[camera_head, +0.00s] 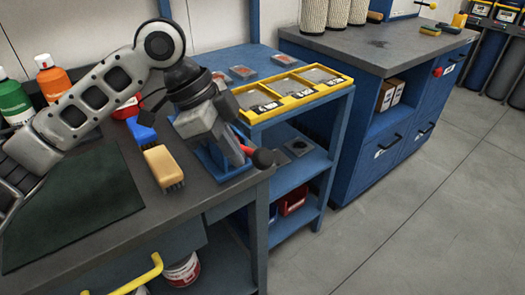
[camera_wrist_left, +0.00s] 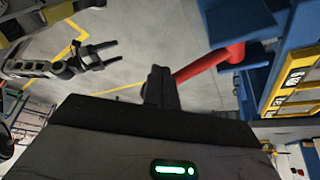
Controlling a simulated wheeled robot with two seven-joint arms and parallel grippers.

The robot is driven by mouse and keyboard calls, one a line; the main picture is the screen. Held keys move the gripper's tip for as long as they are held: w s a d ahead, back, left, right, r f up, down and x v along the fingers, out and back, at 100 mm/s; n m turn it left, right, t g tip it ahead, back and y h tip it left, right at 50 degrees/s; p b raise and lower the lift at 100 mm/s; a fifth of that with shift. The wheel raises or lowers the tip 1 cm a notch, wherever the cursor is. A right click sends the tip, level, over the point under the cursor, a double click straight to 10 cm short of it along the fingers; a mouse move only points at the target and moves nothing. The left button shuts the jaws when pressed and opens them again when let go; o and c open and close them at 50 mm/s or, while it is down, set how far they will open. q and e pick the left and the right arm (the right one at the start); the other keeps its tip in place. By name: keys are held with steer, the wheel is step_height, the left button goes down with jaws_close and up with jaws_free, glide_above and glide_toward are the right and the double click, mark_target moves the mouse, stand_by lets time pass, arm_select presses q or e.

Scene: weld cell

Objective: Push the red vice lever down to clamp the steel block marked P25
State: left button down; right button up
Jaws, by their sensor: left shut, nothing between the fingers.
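In the left wrist view the red lever (camera_wrist_left: 205,65) slants from beside my fingertips to the blue vice (camera_wrist_left: 256,75). My left gripper (camera_head: 238,155) is shut and empty, over the blue vice (camera_head: 228,168) and close to the lever. I cannot tell whether its fingers (camera_wrist_left: 160,80) touch the lever. The P25 block cannot be made out; my gripper covers much of the vice. My right gripper (camera_wrist_left: 104,55) appears open and empty, away from the vice.
A wooden-backed brush (camera_head: 163,165) and a blue brush (camera_head: 141,131) lie left of the vice. A yellow-framed tray (camera_head: 292,95) stands on the blue rack to the right. A green mat (camera_head: 70,205) covers the front left bench. The floor at right is clear.

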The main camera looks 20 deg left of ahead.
arm_select(q)
steer(key=w+p+v, duration=0.1)
steer(key=v, duration=1.4)
steer(key=shift+s+a+r+p, duration=0.25)
steer(key=shift+s+r+p, duration=0.1)
steer(key=shift+s, duration=0.1)
arm_select(e)
steer(key=shift+s+d+f, duration=0.1)
steer(key=shift+d+f, duration=0.15)
steer(key=shift+f, duration=0.05)
arm_select(q)
steer(key=shift+s, duration=0.1)
arm_select(e)
steer(key=shift+n, duration=0.3)
